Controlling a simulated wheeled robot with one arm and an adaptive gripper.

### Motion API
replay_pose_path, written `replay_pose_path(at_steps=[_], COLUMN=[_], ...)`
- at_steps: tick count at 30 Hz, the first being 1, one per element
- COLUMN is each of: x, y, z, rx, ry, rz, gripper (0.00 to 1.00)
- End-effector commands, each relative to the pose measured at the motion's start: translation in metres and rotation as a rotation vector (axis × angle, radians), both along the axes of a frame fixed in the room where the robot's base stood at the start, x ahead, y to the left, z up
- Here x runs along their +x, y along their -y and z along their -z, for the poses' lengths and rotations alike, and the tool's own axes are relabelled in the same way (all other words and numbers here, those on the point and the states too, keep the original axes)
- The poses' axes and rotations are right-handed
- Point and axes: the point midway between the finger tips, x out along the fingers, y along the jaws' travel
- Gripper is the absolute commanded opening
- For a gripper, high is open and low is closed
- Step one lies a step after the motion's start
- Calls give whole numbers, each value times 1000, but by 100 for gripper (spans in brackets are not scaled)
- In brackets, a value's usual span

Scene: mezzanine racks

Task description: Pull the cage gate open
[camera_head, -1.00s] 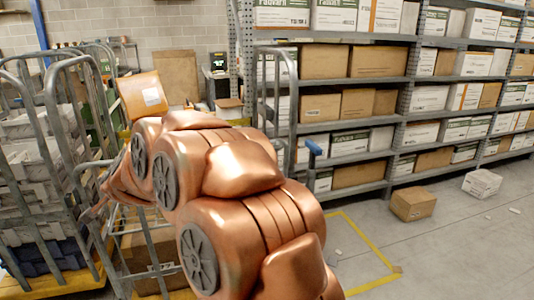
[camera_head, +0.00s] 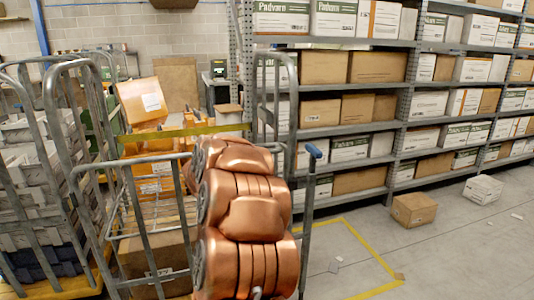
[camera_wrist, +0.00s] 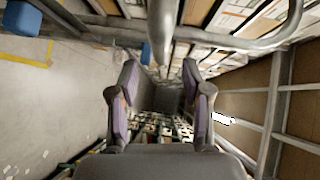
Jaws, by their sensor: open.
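The cage gate (camera_head: 145,228) is a grey tubular frame with upright bars at the front of a roll cage, left of my copper arm in the head view. My arm hides its right part. In the wrist view, my gripper (camera_wrist: 161,78) is open, its two fingers apart with nothing clearly between them. A grey upright tube (camera_wrist: 162,30) lines up with the gap, just past the fingertips. I cannot tell whether it belongs to the gate or whether the fingers touch it. In the head view, my gripper is hidden behind my arm.
A blue-capped post (camera_head: 313,152) stands right of my arm. Cartons (camera_head: 152,258) sit inside the cage. Another loaded roll cage (camera_head: 35,165) is at left. Racks (camera_head: 350,128) with boxes line the back right. Two boxes (camera_head: 414,209) lie on the floor; the right floor is mostly clear.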

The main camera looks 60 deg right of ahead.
Motion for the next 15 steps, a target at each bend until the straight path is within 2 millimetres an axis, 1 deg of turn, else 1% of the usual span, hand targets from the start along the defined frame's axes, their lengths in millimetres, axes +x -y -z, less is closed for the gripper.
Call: replay_pose_path(at_steps=[9,15], x=[-1,-2], y=[39,57], z=[4,6], rx=[-1,-1], ry=[-3,-1], rz=[-1,0], gripper=[48,48])
